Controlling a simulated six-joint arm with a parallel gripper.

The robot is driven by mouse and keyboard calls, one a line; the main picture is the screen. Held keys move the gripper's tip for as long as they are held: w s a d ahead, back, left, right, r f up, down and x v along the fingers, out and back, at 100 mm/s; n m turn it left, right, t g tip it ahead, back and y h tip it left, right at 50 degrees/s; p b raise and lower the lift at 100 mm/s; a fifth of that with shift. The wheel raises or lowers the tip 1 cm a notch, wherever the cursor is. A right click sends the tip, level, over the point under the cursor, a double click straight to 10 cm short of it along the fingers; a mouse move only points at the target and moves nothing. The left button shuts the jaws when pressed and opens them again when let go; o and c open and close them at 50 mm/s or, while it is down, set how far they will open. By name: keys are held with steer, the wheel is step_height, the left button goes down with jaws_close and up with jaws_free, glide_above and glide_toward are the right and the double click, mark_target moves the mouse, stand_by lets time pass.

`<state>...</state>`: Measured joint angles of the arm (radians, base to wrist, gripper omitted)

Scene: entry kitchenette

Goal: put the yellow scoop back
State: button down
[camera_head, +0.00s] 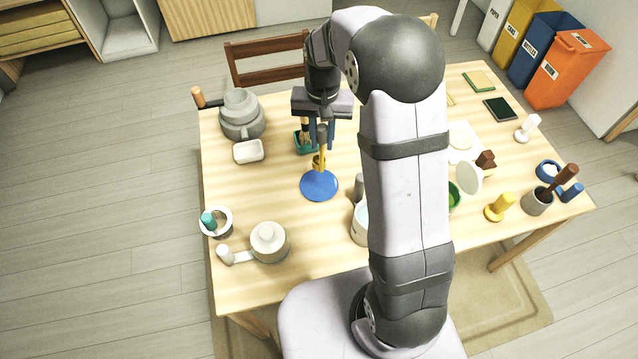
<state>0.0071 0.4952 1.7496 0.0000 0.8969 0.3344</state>
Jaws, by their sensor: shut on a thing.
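My gripper (322,137) points down over the left middle of the table. It is shut on the yellow scoop (319,162), which hangs below the jaws roughly upright. The jaws hide part of its handle. The scoop's lower end shows just at the back edge of a round blue disc (319,187) on the table. I cannot tell whether the scoop touches the disc or hangs above it. A small teal holder (301,147) with a wooden-handled thing in it stands just left of the jaws, partly hidden by my gripper.
Grey stacked pots (241,116) and a white dish (248,151) stand left. A lidded pot (269,241) and a cup with a teal thing (216,222) are front left. A yellow knobbed piece (499,208) and a grey pot (537,202) stand right. My arm hides the middle.

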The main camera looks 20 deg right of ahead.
mark_target(322, 165)
steer(key=shift+f+p, duration=1.45)
steer(key=shift+f, duration=3.35)
steer(key=shift+f, duration=0.25)
steer(key=c, duration=1.6)
jaws_free()
steer(key=shift+o, duration=0.2)
steer(key=shift+r, duration=0.1)
steer(key=shift+b, duration=0.35)
